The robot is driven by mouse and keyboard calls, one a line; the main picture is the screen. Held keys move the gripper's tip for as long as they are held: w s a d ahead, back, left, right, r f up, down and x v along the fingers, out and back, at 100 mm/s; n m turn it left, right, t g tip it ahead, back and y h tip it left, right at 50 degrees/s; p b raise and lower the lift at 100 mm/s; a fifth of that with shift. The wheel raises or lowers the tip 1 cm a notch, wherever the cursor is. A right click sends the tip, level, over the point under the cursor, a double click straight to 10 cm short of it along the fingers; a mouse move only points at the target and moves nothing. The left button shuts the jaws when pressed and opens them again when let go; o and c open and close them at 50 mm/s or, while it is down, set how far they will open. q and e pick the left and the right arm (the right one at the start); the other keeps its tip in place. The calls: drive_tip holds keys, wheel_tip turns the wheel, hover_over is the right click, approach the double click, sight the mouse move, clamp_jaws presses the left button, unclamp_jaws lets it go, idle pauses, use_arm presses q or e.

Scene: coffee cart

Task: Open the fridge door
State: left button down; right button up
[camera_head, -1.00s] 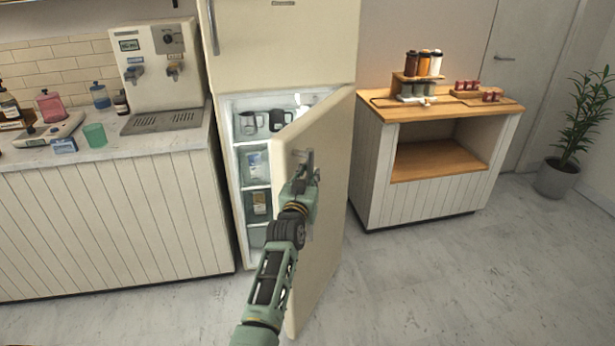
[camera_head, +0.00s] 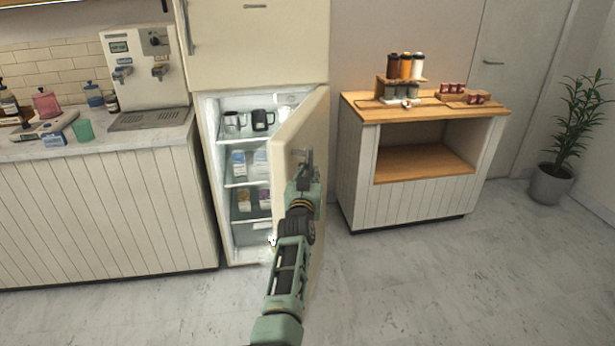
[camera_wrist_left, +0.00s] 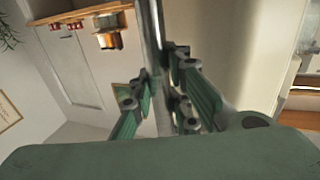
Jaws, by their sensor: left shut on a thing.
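The cream fridge's lower door (camera_head: 294,135) stands open, swung out towards me and to the right. Shelves inside the fridge (camera_head: 240,160) show cups at the top and cartons below. My left gripper (camera_head: 303,165) is at the door's handle side and is shut on the handle. In the left wrist view the vertical metal handle (camera_wrist_left: 150,40) runs between the fingers of the left gripper (camera_wrist_left: 163,85). The handle is mostly hidden by the gripper in the head view. My right gripper is not in view.
A counter (camera_head: 60,150) with a coffee machine (camera_head: 145,65) stands left of the fridge. A wooden-topped cart (camera_head: 425,110) with bottles stands to the right, with a gap beside the open door. A potted plant (camera_head: 550,185) is far right. The floor in front is clear.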

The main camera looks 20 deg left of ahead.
use_arm(q)
drive_tip(key=shift+d+f, duration=0.15)
drive_tip(key=shift+f, duration=0.45)
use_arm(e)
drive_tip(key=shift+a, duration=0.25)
use_arm(q)
drive_tip(key=shift+s, duration=0.1)
drive_tip(key=c, duration=2)
unclamp_jaws()
drive_tip(key=shift+r, duration=0.1)
drive_tip(key=o, duration=0.4)
drive_tip(key=shift+s+r, duration=0.2)
drive_tip(key=shift+r, duration=0.2)
drive_tip(key=shift+c, duration=0.2)
drive_tip(key=shift+w, duration=0.15)
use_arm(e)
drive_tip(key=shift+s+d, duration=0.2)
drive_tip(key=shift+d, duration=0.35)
